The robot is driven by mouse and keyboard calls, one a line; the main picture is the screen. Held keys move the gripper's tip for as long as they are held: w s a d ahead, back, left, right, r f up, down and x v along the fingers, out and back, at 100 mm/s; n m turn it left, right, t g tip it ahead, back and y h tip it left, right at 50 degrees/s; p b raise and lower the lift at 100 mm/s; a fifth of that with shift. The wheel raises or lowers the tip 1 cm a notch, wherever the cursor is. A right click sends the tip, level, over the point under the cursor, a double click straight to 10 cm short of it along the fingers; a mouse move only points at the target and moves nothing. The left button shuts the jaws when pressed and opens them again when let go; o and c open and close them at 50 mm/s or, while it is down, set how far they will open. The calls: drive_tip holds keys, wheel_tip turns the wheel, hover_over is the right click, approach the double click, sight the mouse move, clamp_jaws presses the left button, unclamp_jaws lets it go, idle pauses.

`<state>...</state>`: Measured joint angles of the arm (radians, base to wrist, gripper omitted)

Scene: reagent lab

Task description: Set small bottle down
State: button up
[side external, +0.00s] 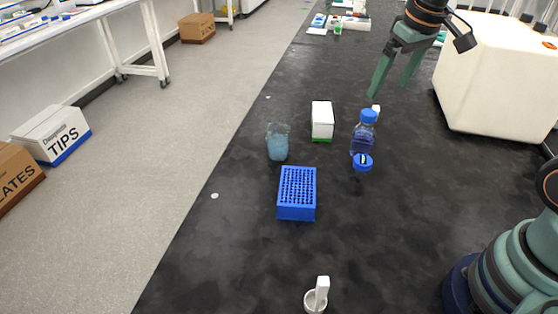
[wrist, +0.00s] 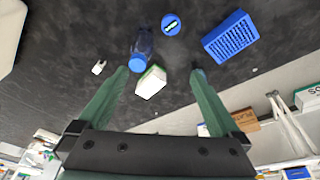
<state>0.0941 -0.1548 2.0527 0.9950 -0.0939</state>
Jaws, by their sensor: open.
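A small bottle (side external: 363,137) with blue contents and a blue cap stands upright on the dark bench in the side view. It also shows in the wrist view (wrist: 144,44), near the tip of the left finger. My gripper (side external: 389,91) is open and empty, above the bench and behind the bottle in the side view. In the wrist view its fingers (wrist: 160,72) are spread wide with nothing held between them. I see no contact between the fingers and the bottle.
A round blue piece (side external: 362,162) lies just in front of the bottle. A white and green box (side external: 322,120), a beaker of blue liquid (side external: 278,142) and a blue rack (side external: 297,210) stand left. A small white item (wrist: 98,67) lies nearby. A white block (side external: 490,80) stands right.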

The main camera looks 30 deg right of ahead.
drive_tip(key=s+a+t, duration=0.2)
drive_tip(key=s+a, duration=0.1)
drive_tip(key=s, duration=0.5)
drive_tip(key=shift+s+a+r+t, duration=0.2)
drive_tip(key=shift+a+r+t, duration=0.05)
drive_tip(key=shift+r+t, duration=0.2)
